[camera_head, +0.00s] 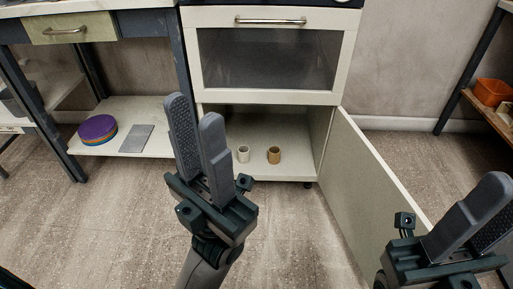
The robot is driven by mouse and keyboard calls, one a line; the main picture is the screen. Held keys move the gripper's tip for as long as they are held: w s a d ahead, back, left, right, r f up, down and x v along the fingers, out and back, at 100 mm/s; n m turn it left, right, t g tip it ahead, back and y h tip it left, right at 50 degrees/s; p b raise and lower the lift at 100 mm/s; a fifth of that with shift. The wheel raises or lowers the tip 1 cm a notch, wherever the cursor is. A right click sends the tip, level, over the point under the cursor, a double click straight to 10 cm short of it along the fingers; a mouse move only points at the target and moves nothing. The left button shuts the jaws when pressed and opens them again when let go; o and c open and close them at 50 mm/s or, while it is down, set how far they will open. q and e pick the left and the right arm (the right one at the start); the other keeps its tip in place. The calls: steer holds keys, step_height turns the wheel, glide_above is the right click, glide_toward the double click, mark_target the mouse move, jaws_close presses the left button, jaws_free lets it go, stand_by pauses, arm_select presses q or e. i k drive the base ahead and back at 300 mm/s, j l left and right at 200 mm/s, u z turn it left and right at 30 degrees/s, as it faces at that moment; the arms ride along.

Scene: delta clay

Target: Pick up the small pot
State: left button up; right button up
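Two small pots stand upright on the bottom shelf of the open lower cabinet: a whitish pot (243,154) and, to its right, a tan pot (274,156). They stand a little apart. Which one the task means, I cannot tell. My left gripper (195,108) points up the picture, left of the pots, its grey fingers a little apart with nothing between them. My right gripper (478,212) is at the lower right, partly cut off by the frame edge. Its visible finger shows its textured inner pad, and nothing is held against it.
The cabinet door (372,200) stands open at the right of the pots, between them and my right gripper. A low shelf (160,148) at left holds purple round plates (98,128) and a grey slab (136,139). An orange bin (492,92) is far right. The floor in front is clear.

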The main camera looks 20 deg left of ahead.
mark_target(243, 151)
steer(key=i+j+z, duration=0.25)
steer(key=i+j, duration=0.15)
steer(key=i+j+z, duration=0.25)
steer(key=j, duration=0.35)
steer(key=i+l, duration=0.05)
steer(key=i, duration=0.05)
